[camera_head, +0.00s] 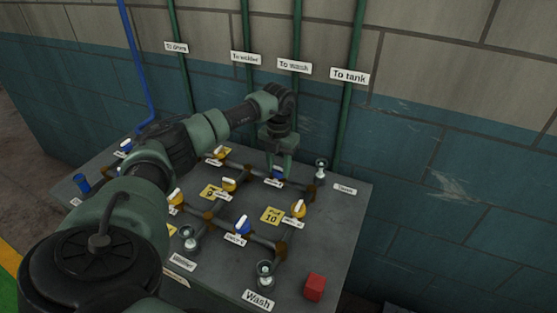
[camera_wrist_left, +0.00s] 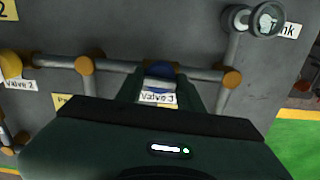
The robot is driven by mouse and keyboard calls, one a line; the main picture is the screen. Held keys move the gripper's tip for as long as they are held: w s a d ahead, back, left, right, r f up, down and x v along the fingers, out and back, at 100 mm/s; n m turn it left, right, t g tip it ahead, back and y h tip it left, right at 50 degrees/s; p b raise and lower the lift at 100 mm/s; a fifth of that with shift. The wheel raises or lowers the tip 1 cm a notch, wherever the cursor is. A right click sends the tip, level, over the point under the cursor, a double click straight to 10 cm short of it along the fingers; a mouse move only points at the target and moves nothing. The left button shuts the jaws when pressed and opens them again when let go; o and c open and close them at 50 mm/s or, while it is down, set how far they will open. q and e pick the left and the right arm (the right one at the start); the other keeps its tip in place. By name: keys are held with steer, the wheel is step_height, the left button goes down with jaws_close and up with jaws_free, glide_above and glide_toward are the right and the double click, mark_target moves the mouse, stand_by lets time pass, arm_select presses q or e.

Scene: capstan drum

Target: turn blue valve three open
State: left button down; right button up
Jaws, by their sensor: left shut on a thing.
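Blue valve three (camera_head: 278,174) sits on a grey pipe near the back right of the sloped panel. In the left wrist view its blue body (camera_wrist_left: 160,70) shows above the white "Valve 3" label (camera_wrist_left: 158,98). My left gripper (camera_head: 281,172) reaches down onto it from above. In the left wrist view the left gripper (camera_wrist_left: 162,88) has one finger on each side of the valve and is shut on its handle. The fingers partly hide the handle, so I cannot tell its exact angle. My right gripper is not in view.
The grey panel (camera_head: 345,215) carries yellow valves (camera_head: 298,209), another blue valve (camera_head: 243,226) and gauges (camera_head: 265,270). A red cube (camera_head: 315,287) lies at the front right. Green pipes (camera_head: 350,90) run up the wall behind. My left arm covers the panel's left part.

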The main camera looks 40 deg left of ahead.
mark_target(279, 167)
arm_select(q)
steer(key=shift+w+r+n, duration=0.1)
steer(key=shift+r+n, duration=0.05)
steer(key=shift+n, duration=0.35)
steer(key=c, duration=0.9)
jaws_free()
step_height(279, 167, up, 8)
steer(key=shift+f+b, duration=0.15)
steer(key=shift+b, duration=0.6)
